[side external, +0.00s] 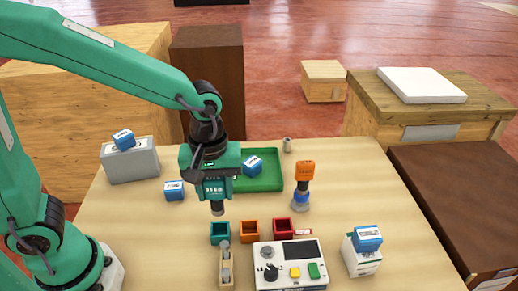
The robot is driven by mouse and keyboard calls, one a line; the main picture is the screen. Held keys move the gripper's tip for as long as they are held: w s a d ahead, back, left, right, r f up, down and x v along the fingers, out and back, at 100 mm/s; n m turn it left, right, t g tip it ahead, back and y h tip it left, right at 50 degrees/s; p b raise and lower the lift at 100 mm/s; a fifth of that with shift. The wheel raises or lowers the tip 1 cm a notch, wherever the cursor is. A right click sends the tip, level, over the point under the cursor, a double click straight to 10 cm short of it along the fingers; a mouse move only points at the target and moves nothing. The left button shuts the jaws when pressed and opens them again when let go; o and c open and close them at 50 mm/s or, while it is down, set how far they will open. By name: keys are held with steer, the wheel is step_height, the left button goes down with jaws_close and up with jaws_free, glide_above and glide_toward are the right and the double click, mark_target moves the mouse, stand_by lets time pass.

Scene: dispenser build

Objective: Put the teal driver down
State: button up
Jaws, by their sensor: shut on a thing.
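The teal driver (215,187) hangs upright from my gripper (207,158), with its dark tip pointing down. My gripper is shut on it; the fingers are hard to make out against the same teal colour. The tip is near the teal open bin (220,239), behind it in the picture. A gap to the table seems to show under the tip, but its height is hard to tell. The driver hides part of the left side of the green tray (268,185).
An orange driver (303,172) stands to the right. Orange (250,238) and red (283,230) bins, a control box (290,275) and a wooden holder (227,283) are in front. A blue box (174,191) lies left. Table is clear at front left and right of the orange driver.

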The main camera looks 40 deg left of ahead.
steer(key=s+d+r, duration=0.2)
steer(key=d, duration=0.3)
steer(key=s+d+r, duration=0.2)
steer(key=s+d, duration=0.1)
steer(key=d, duration=0.2)
steer(key=shift+d+r, duration=0.25)
steer(key=shift+r, duration=0.15)
steer(key=shift+w, duration=0.15)
steer(key=w+a+f, duration=0.6)
steer(key=w+f, duration=0.1)
steer(key=w, duration=0.3)
steer(key=shift+s+f, duration=0.1)
steer(key=shift+f, duration=1.9)
steer(key=shift+f, duration=0.6)
